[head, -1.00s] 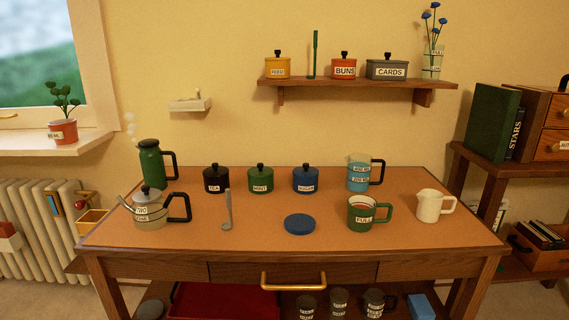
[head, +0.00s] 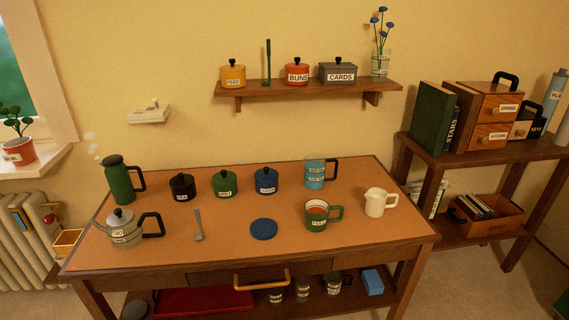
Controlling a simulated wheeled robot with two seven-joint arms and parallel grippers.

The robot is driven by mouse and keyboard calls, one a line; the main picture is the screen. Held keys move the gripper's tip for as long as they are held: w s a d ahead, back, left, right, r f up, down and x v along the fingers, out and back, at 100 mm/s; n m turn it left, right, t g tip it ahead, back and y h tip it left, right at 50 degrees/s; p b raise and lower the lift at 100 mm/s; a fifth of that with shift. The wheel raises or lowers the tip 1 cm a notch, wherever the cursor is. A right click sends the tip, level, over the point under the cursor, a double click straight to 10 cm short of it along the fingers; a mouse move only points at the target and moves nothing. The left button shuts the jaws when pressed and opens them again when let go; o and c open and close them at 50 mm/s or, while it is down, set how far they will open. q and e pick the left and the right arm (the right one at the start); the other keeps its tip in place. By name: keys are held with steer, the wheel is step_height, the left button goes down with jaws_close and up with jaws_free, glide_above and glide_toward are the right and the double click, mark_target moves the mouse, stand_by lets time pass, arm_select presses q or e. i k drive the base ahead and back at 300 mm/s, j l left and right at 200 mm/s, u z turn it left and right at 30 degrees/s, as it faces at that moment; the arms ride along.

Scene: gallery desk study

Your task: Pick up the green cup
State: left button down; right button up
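The green cup (head: 316,216) stands upright on the desk (head: 190,254), right of the blue disc. It has a white label reading FULL, a green handle on its right side and reddish-brown contents inside. Nothing covers it. Neither of my grippers shows in the head view.
A blue measuring jug (head: 315,174) stands behind the cup, and a white pitcher (head: 376,203) stands to its right. A blue disc (head: 263,229) lies to its left. Mint (head: 225,184), tea and sugar pots stand behind. The desk in front of the cup is clear.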

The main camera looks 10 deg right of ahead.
mark_target(317, 211)
steer(key=i+l+z, duration=0.6)
steer(key=i+l, duration=0.15)
steer(key=i, duration=0.1)
